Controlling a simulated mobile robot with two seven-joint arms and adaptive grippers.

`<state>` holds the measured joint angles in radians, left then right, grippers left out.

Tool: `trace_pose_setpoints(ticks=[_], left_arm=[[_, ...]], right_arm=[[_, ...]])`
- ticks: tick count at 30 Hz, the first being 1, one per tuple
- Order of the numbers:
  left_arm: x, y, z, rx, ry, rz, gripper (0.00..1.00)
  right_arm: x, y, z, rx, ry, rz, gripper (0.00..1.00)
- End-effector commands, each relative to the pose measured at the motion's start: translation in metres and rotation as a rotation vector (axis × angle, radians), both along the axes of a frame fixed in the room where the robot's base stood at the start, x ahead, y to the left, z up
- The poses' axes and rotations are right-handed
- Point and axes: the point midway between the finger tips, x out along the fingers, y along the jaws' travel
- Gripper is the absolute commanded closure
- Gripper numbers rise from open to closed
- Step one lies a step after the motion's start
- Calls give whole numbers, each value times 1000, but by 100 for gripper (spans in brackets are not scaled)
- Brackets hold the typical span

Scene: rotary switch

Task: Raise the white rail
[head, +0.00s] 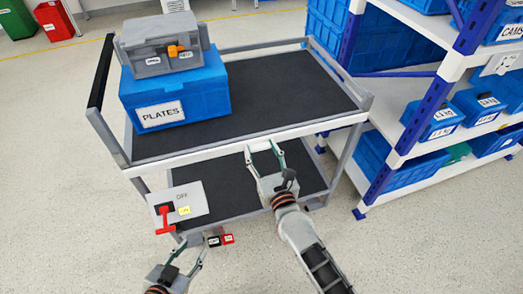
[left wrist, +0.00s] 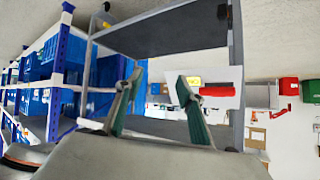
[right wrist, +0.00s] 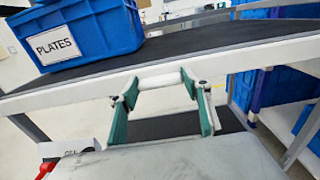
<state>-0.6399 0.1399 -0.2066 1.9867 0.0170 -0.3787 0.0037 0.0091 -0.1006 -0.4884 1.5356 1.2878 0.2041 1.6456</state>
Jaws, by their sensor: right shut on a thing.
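The white rail (head: 250,140) runs along the front edge of the cart's upper shelf; it also crosses the right wrist view (right wrist: 60,95). My right gripper (head: 264,150) is at the rail's middle, its fingers around a short white piece (right wrist: 162,81) at the rail. My left gripper (head: 190,246) is low in front of the cart, apart from the rail. Its fingers stand apart and empty in the left wrist view (left wrist: 160,80). A panel marked OFF (head: 190,194) with a red rotary handle (head: 165,218) is at the cart's front left.
A blue PLATES box (head: 195,95) with a grey case (head: 150,50) on top stands on the cart's upper shelf (head: 285,90). Small black and red blocks (head: 227,239) are below the panel. A blue-and-white rack (head: 440,85) with bins stands close on the right.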

Motion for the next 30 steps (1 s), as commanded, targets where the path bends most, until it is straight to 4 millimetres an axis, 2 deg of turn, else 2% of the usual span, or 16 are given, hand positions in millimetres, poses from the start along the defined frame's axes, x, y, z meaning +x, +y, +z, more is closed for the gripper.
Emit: trace_pose_setpoints(ticks=[1,9,15,27,28,30], left_arm=[[3,0,8,-1,-7,1,62],[9,-3,46,-18,-26,3,62],[6,-4,64,-18,-21,2,62],[5,-3,64,-15,-14,2,62],[5,-3,64,-15,-14,2,62],[5,-3,64,-15,-15,2,62]], right_arm=[[1,0,10,0,-7,0,90],[2,0,47,0,-10,0,90],[2,0,69,2,-8,-1,90],[2,0,72,4,-8,-1,90],[2,0,72,4,-9,-1,47],[2,0,72,4,-9,-1,35]])
